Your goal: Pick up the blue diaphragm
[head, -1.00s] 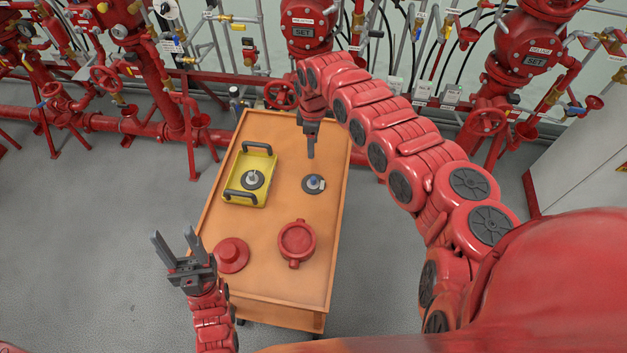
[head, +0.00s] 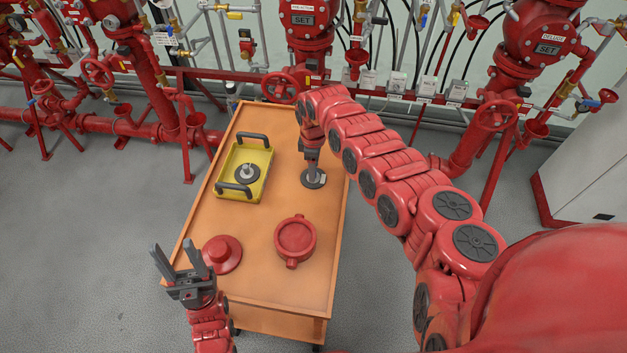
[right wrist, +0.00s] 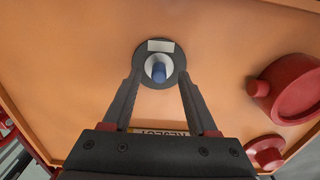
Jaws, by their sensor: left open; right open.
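The blue diaphragm (head: 314,182) is a dark round disc with a pale hub and a blue stem, lying on the orange cart top. In the right wrist view, the diaphragm (right wrist: 158,66) has its blue stem pointing up and a white label on the disc. My right gripper (head: 312,167) is directly above it and hides part of it in the head view. In the right wrist view my right gripper (right wrist: 159,78) is open, its fingertips on either side of the disc; contact cannot be told. My left gripper (head: 174,252) is open and empty near the cart's front left corner.
A yellow tray (head: 226,194) with dark handles holds another dark disc (head: 247,173) with a pale hub. A red flanged cap (head: 222,254) and a red ring-shaped housing (head: 295,239) stand on the cart top (head: 262,275). Red pipes and valves line the wall behind.

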